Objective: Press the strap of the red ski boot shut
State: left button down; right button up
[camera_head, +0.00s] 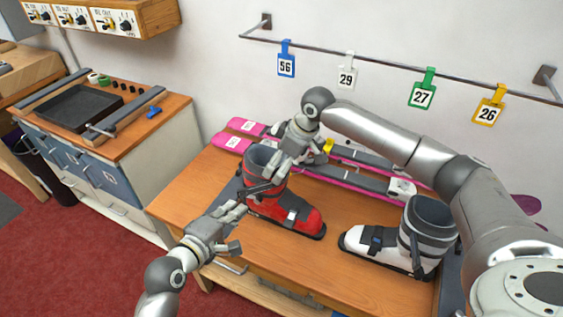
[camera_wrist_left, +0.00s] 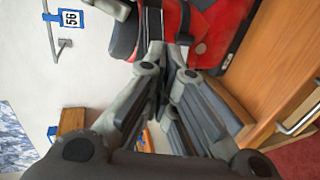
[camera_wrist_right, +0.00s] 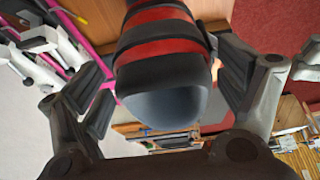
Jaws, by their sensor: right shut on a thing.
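The red ski boot (camera_head: 283,211) stands upright on the wooden bench, toe toward the lower right. Its grey cuff liner and red shell also show in the left wrist view (camera_wrist_left: 212,25). My right gripper (camera_head: 268,178) is shut on the boot's upper shaft, which fills the space between its fingers in the right wrist view (camera_wrist_right: 165,48). My left gripper (camera_head: 243,212) is shut and empty, its tips close to the near side of the boot. In the left wrist view its fingers (camera_wrist_left: 167,52) converge just below the boot. I cannot clearly tell the strap from the dark bands; the right gripper partly hides the shaft.
A white ski boot (camera_head: 375,244) stands at the right of the bench (camera_head: 285,262). Pink skis (camera_head: 335,177) lie behind the red boot. Numbered tags, including a blue one (camera_head: 286,66), hang from a wall rail. A cabinet with a dark tray (camera_head: 78,106) stands left.

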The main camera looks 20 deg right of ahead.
aim_at(246, 193)
pick_arm(q)
jog(key=x, duration=0.6)
jog(key=shift+w+d, duration=0.1)
jog(key=shift+d, duration=0.05)
jog(key=shift+f, duration=0.1)
jog(key=shift+w, duration=0.1)
dwell(1.1)
jog(key=shift+w+d, duration=0.2)
jog(key=shift+w, duration=0.55)
jog(key=s+a, duration=0.1)
jog(key=a, duration=0.1)
jog(key=s+a, duration=0.1)
jog(key=s, duration=0.1)
jog(key=shift+s+a, duration=0.2)
jog(key=shift+a, duration=0.2)
jog(key=shift+a, duration=0.1)
jog(key=v, duration=1.1)
jog(key=shift+s+a, duration=0.2)
jog(key=shift+s, duration=0.1)
